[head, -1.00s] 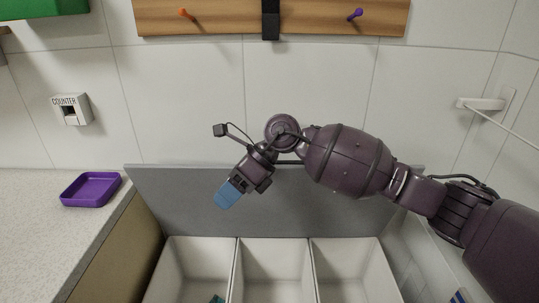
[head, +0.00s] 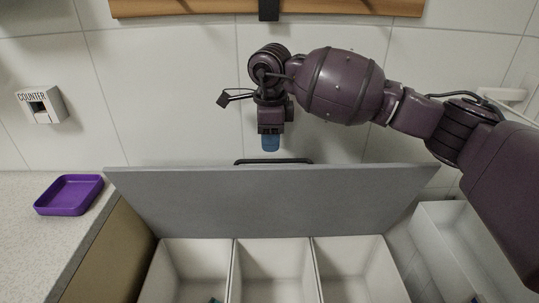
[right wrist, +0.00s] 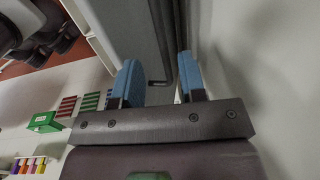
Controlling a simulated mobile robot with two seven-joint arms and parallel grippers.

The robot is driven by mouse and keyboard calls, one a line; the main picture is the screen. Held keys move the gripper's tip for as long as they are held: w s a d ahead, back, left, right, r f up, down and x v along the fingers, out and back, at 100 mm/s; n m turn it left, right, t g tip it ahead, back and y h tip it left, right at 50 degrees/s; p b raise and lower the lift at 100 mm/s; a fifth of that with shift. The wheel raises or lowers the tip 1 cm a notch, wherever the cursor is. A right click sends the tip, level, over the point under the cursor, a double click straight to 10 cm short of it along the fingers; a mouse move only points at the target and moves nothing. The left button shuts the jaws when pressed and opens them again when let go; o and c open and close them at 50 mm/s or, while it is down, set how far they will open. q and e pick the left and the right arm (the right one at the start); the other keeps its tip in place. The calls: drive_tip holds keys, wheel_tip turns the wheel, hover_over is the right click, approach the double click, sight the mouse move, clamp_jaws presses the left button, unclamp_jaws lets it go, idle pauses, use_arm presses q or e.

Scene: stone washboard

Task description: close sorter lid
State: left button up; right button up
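The sorter lid (head: 270,200) is a grey panel standing raised at the back of the sorter, against the tiled wall side. A black handle (head: 274,161) shows along its top edge. Below it lie the sorter's three white compartments (head: 272,262), uncovered. My right gripper (head: 270,148) points down just above the handle, with its blue fingers apart from it in the head view. In the right wrist view, the two blue fingers (right wrist: 160,78) are spread, with the grey lid and dark handle beyond and between them. My left gripper is not in view.
A purple tray (head: 69,194) sits on the counter at left, below a wall-mounted counter box (head: 42,104). A white bin (head: 452,240) stands to the right of the sorter. A wooden peg rail (head: 180,9) runs along the wall above.

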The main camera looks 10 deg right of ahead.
sight(270, 160)
drive_tip(key=shift+w+f, duration=0.15)
drive_tip(key=shift+f, duration=1.2)
drive_tip(key=shift+w+f, duration=0.1)
drive_tip(key=shift+f, duration=1.2)
clamp_jaws()
